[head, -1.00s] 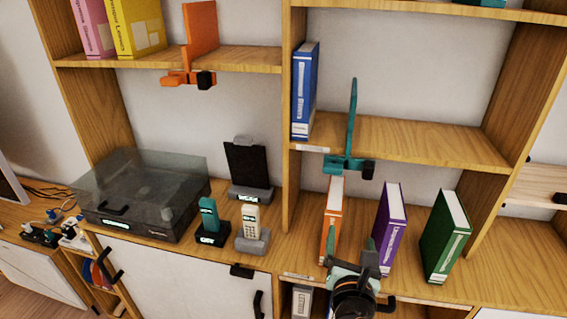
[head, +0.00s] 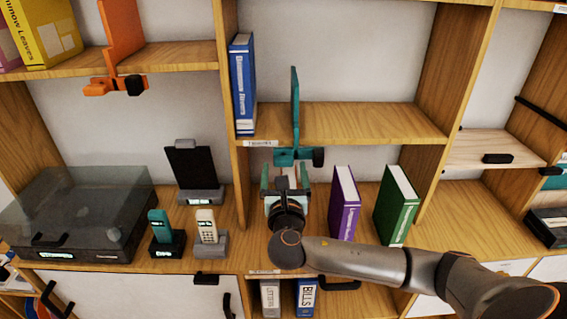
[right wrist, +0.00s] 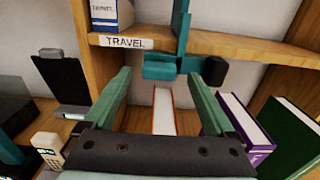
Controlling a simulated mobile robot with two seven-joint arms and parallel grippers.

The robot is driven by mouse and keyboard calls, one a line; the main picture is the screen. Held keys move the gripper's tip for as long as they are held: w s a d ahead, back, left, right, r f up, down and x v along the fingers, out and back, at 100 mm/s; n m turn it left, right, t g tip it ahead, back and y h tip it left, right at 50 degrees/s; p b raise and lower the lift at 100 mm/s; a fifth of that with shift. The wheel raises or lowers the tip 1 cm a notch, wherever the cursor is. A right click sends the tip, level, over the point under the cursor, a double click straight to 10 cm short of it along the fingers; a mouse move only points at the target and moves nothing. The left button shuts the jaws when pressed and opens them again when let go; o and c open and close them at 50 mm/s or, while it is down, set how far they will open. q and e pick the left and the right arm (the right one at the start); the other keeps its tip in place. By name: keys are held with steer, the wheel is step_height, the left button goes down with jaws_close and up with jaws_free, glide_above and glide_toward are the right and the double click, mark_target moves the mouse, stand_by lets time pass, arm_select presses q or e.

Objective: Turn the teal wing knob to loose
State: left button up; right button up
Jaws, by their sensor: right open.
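A teal clamp (head: 290,156) with a tall teal upright plate (head: 295,100) is fixed on the front edge of the middle shelf. Its black knob (head: 318,157) sticks out on the right side; its wing shape and setting cannot be told. In the right wrist view the teal clamp (right wrist: 158,67) and black knob (right wrist: 214,71) are ahead, the knob to the right of the gap between the fingers. My right gripper (head: 285,173) is open and empty just below the clamp; its green fingers (right wrist: 157,78) show in the wrist view. My left gripper is not in view.
An orange book (right wrist: 164,110) stands behind my gripper, with a purple book (head: 345,203) and green book (head: 398,205) to the right. A blue book (head: 243,85) stands left of the plate. An orange clamp (head: 103,87) is on the left shelf. Phones and a turntable (head: 75,215) stand lower left.

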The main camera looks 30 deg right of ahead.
mark_target(284, 160)
steer(key=shift+x, duration=1.25)
steer(key=shift+c, duration=0.3)
steer(key=c, duration=1.3)
